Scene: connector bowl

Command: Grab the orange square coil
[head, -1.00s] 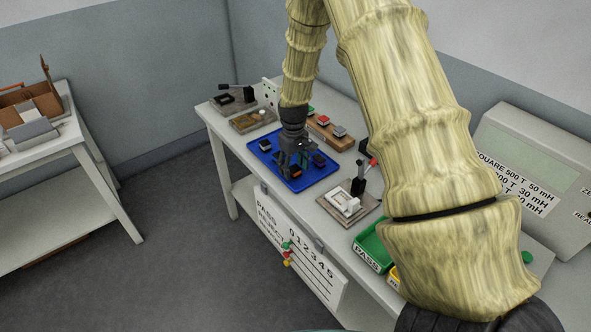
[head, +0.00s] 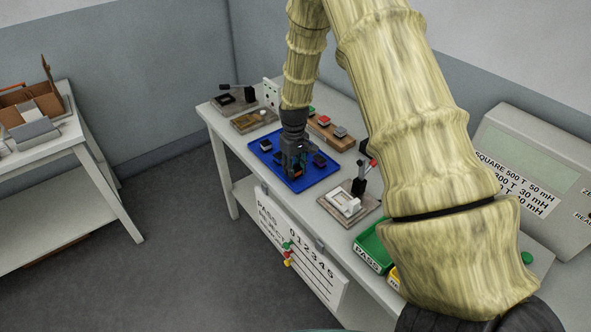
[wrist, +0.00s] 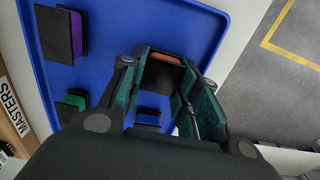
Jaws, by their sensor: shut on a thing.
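The orange square coil (wrist: 166,57) is a dark block with an orange edge. In the wrist view it sits between the two teal-lined fingers of my gripper (wrist: 163,84). My gripper (head: 296,172) is shut on it, low over the front part of the blue tray (head: 322,178). The fingers hide most of the coil in the head view. I cannot tell whether it still touches the tray.
A purple-edged coil (wrist: 77,36), a green-edged coil (wrist: 72,104) and another dark coil (wrist: 148,117) lie on the tray around my gripper. A fixture with a black lever (head: 350,199) stands right of the tray. A wooden masters rack (head: 330,133) is behind it.

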